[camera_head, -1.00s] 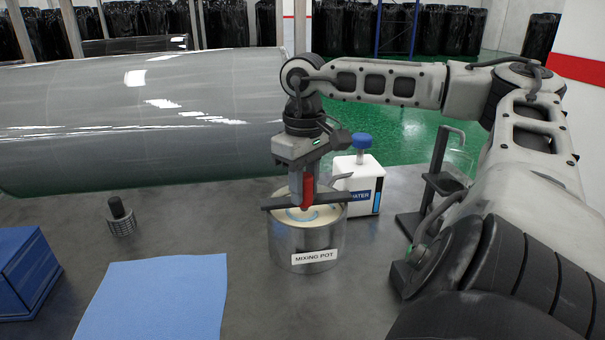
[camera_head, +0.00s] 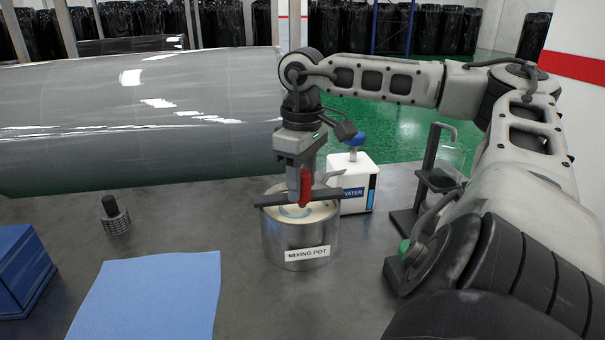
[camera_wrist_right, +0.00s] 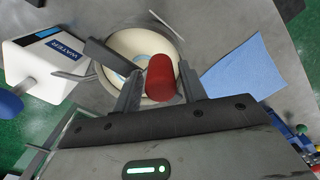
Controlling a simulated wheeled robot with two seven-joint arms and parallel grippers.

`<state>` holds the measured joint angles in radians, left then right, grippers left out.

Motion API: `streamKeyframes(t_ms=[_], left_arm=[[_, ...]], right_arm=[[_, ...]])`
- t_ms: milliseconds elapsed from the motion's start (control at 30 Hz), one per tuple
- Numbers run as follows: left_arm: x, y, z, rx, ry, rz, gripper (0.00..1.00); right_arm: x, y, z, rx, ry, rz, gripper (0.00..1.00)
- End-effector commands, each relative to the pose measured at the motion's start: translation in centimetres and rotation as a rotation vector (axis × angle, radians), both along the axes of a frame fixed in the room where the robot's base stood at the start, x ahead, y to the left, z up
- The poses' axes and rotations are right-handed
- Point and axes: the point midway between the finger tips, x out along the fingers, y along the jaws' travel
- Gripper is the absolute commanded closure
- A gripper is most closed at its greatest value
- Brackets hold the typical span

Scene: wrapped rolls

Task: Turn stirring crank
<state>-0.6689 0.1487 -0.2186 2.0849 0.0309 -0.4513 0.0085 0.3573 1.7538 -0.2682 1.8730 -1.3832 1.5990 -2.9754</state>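The steel mixing pot (camera_head: 295,245), labelled "MIXING POT", stands on the grey table and holds a cream-coloured mass with bluish streaks. A dark flat bar (camera_head: 325,195) lies across its top. The red crank handle (camera_head: 306,186) stands up over the pot; it also shows in the right wrist view (camera_wrist_right: 160,78). The fingers hide part of the crank. My left gripper is in neither view.
A white water container (camera_head: 354,183) with a blue top stands close behind the pot's right side. A blue sheet (camera_head: 150,295) lies front left. A blue box (camera_head: 22,270) and a small mesh cylinder (camera_head: 116,220) are farther left. A large wrapped roll (camera_head: 140,125) spans the back.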

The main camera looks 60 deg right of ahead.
Motion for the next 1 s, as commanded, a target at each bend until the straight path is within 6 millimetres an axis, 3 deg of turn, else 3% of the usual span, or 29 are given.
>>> streamKeyframes(t_ms=[300,467,767,1000], left_arm=[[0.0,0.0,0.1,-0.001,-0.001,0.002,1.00],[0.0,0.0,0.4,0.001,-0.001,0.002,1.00],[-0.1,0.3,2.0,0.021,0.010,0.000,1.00],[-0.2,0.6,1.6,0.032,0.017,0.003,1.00]], right_arm=[[-0.1,0.1,-0.1,0.001,0.008,0.001,0.50],[-0.1,0.1,1.2,0.002,0.006,0.001,0.50],[-0.2,0.0,8.3,-0.001,0.011,-0.001,0.50],[-0.2,0.0,13.2,-0.003,0.008,-0.001,0.50]])
